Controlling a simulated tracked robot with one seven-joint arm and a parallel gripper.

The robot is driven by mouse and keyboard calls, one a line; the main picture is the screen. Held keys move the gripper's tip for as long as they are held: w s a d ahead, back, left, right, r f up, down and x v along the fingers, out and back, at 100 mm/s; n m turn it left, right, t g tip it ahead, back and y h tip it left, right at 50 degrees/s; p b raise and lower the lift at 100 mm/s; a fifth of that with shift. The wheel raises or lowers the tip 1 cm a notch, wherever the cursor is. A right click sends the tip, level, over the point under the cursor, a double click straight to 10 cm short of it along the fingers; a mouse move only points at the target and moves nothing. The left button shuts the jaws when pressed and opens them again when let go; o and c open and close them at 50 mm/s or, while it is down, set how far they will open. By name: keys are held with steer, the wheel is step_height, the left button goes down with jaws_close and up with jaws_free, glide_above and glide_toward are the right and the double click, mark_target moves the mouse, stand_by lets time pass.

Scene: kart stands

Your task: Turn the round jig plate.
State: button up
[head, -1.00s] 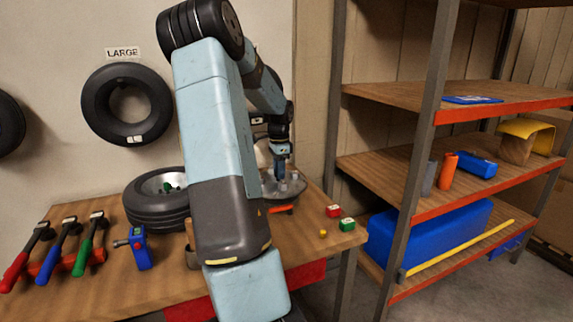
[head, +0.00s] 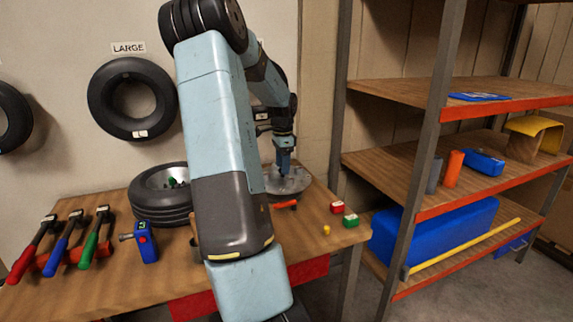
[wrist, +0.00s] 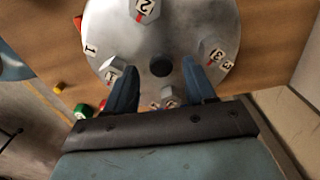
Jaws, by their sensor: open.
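Another peg (wrist: 168,96) stands at the near side, between my fingers in the picture. My gripper (wrist: 160,70) is open over the plate, one finger on each side of that peg. I cannot tell whether the fingers touch it. In the head view the plate (head: 298,184) is partly hidden under my gripper (head: 284,172).
A tyre on a rim (head: 160,208) lies left of my arm. A shelf rack (head: 425,165) stands right.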

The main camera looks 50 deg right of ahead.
step_height(320, 180, up, 12)
steer(key=shift+w+r, duration=0.15)
steer(key=shift+r, duration=0.05)
steer(key=shift+a, duration=0.1)
stand_by(0.7)
